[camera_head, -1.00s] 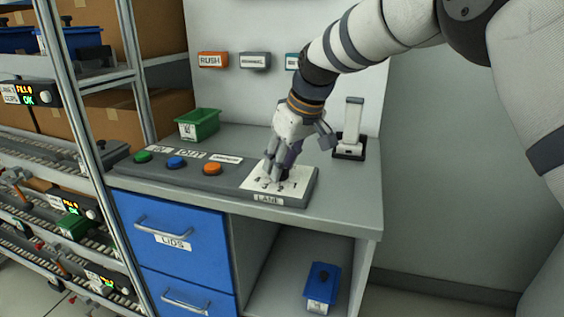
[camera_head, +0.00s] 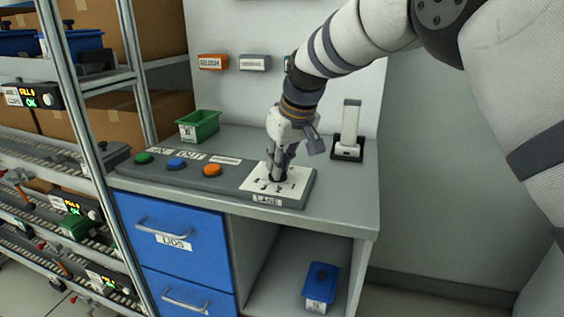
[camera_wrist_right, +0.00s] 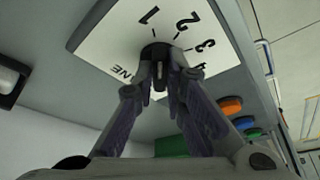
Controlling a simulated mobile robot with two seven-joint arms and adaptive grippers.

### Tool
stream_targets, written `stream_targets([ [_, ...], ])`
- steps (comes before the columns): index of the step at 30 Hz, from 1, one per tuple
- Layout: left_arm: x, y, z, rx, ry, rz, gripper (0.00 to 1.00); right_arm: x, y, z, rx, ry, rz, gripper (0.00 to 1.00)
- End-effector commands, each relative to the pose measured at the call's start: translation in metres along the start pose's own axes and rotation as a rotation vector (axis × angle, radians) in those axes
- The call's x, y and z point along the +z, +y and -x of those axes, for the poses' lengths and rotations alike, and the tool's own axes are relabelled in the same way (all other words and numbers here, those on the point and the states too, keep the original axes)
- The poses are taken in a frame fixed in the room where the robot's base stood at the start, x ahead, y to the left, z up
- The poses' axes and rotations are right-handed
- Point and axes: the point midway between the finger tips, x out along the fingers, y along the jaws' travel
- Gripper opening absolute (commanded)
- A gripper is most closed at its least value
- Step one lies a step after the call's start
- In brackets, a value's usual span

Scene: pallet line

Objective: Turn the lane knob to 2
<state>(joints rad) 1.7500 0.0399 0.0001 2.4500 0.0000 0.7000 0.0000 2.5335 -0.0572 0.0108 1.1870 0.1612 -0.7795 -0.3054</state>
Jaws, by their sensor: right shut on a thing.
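The lane knob is a small dark knob on a white plate (camera_head: 299,186) marked LANE, at the right end of the grey button panel. In the right wrist view the knob (camera_wrist_right: 156,51) sits between my fingertips, and the plate (camera_wrist_right: 112,40) shows the numerals 1, 2, 3 and 4 around it. My right gripper (camera_head: 278,178) points down at the plate and is shut on the knob. The fingers partly hide the knob, so I cannot tell which number it points to. My left gripper is not in view.
Green (camera_head: 144,158), blue (camera_head: 177,164) and orange (camera_head: 212,170) buttons line the panel left of the plate. A green bin (camera_head: 198,125) stands behind them. A white upright device (camera_head: 349,134) on a dark base stands right of my gripper. Shelving is at the left.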

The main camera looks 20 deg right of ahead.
Motion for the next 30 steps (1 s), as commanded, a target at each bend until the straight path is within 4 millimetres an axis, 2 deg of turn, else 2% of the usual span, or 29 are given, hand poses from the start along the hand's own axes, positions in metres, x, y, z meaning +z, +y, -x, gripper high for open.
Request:
stream_targets([
  [6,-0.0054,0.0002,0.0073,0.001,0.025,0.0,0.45,0.0,-0.0024,0.0011,0.068,0.0,-0.157,0.0],
  [15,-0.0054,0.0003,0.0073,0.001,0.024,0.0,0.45,-0.0003,-0.0043,-0.0013,0.145,-0.002,-0.347,0.0],
  [30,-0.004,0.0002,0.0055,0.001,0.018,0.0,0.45,-0.0005,-0.005,-0.0017,0.196,-0.003,-0.473,0.0],
])
